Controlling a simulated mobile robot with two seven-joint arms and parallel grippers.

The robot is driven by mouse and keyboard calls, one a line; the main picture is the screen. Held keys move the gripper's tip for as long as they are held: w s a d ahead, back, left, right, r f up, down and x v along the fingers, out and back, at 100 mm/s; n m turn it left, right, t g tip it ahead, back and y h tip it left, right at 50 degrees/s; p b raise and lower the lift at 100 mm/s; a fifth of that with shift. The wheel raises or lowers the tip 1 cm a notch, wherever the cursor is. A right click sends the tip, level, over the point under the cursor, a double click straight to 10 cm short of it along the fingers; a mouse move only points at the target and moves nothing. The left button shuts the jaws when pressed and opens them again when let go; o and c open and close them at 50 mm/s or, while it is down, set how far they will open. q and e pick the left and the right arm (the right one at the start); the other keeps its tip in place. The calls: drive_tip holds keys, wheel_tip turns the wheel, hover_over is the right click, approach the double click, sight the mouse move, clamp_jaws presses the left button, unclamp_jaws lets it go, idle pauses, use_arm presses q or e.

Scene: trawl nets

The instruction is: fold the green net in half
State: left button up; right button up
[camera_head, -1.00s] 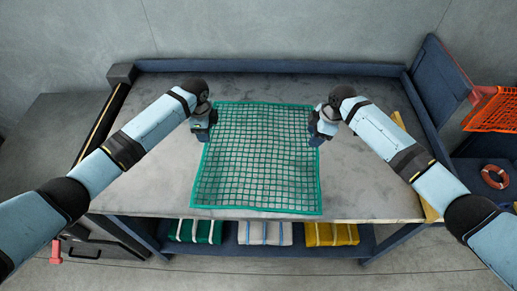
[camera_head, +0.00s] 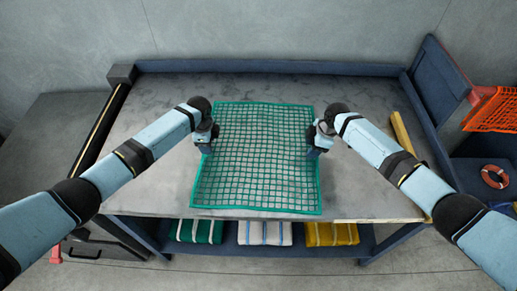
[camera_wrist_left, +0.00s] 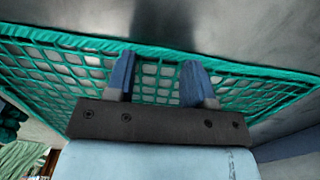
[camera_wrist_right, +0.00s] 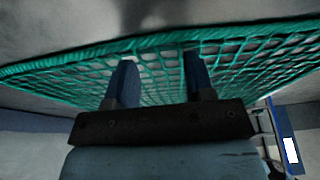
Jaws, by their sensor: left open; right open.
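The green net (camera_head: 255,165) lies spread flat on the grey table, its thicker green border showing on all sides. My left gripper (camera_head: 207,148) is at the net's left edge, about midway along it. My right gripper (camera_head: 316,153) is at the right edge, at about the same height. In the left wrist view the two blue fingers (camera_wrist_left: 160,80) are apart over the mesh near the border, with nothing held between them. In the right wrist view the fingers (camera_wrist_right: 157,78) are also apart over the mesh near the border. Whether the fingertips touch the net cannot be told.
The grey table (camera_head: 365,190) has bare room on both sides of the net. A yellow bar (camera_head: 402,135) lies along its right side. Folded green (camera_head: 200,231), white (camera_head: 265,233) and yellow (camera_head: 331,233) bundles sit on the shelf below. An orange net (camera_head: 495,108) hangs at right.

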use_arm(q)
drive_tip(key=shift+f, duration=0.15)
use_arm(e)
drive_tip(key=shift+s+f, duration=0.1)
drive_tip(key=shift+f, duration=0.05)
use_arm(q)
clamp_jaws()
use_arm(e)
clamp_jaws()
